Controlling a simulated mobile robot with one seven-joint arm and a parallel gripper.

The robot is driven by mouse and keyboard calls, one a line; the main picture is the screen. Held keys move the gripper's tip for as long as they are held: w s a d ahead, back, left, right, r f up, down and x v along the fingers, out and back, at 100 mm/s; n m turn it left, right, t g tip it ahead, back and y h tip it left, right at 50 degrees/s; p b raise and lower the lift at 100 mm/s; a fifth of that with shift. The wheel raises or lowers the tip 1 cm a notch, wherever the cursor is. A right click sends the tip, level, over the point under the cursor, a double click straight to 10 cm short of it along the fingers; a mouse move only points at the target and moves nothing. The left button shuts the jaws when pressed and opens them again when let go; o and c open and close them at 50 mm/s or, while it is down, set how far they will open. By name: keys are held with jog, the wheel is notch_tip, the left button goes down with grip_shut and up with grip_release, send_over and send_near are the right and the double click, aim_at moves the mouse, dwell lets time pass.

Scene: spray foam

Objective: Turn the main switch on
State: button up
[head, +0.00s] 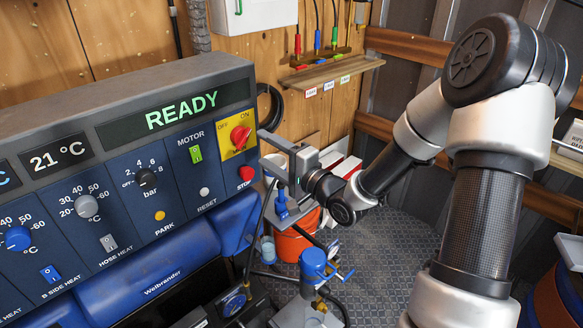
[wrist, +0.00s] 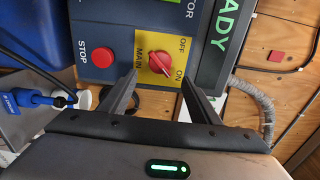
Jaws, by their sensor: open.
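The main switch is a red rotary knob (head: 240,137) on a yellow plate with OFF and ON labels, at the right end of the blue control panel. In the wrist view the knob (wrist: 160,63) shows turned sideways, and its pale ridge slants with one end toward the ON label. My gripper (head: 266,142) is open and empty, just right of the switch. In the wrist view its two fingers (wrist: 161,82) frame the knob left and right. The tips look short of the knob; no contact shows.
A red STOP button (head: 246,173) sits below the switch, and a green MOTOR switch (head: 196,153) left of it. The display (head: 181,110) reads READY. A wooden shelf (head: 330,70) is behind.

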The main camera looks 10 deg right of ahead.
jog(key=v, duration=0.9)
jog(key=shift+s, duration=0.15)
